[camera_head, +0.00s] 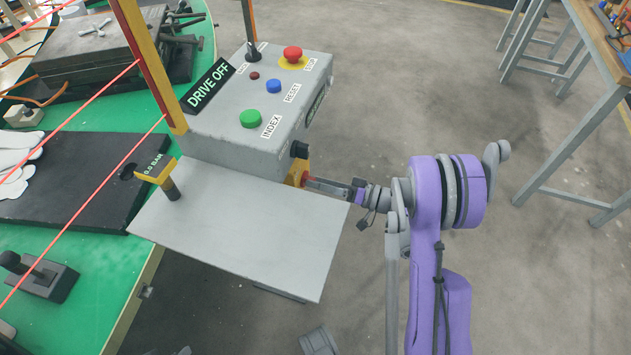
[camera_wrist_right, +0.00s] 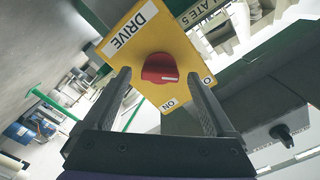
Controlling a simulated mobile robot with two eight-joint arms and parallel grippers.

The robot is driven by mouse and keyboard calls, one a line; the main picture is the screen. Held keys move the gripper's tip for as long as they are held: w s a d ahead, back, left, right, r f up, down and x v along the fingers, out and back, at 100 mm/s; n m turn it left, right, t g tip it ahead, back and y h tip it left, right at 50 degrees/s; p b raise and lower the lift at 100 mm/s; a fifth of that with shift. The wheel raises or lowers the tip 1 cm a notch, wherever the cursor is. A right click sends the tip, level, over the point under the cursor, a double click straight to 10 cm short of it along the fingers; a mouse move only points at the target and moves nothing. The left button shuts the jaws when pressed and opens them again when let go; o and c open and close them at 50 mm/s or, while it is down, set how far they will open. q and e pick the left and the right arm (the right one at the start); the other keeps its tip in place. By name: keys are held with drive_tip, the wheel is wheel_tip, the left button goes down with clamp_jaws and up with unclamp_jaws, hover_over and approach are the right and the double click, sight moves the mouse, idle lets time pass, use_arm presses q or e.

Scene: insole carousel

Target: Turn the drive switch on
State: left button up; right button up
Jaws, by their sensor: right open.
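The drive switch is a red rotary knob (camera_wrist_right: 160,68) on a yellow plate (camera_wrist_right: 180,50) marked DRIVE in the right wrist view. An ON label (camera_wrist_right: 168,105) is on the plate, and another label beginning with O is partly hidden by a finger. In the head view, a bit of the yellow plate (camera_head: 297,172) shows at the right side of the grey control box. My right gripper (camera_head: 306,183) is open at the plate; in its wrist view the fingers (camera_wrist_right: 160,82) stand on either side of the knob. Contact cannot be told. A sign on the box reads DRIVE OFF (camera_head: 208,86).
The grey control box (camera_head: 235,150) carries a red stop button (camera_head: 292,54), a blue reset button (camera_head: 273,86) and a green index button (camera_head: 251,118). A grey shelf (camera_head: 240,235) juts out below. A green table (camera_head: 85,315) lies left. Open floor lies right, before a workbench (camera_head: 600,40).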

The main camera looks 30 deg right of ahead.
drive_tip(key=shift+w+a, duration=0.4)
drive_tip(key=shift+w, duration=0.1)
drive_tip(key=c, duration=1.4)
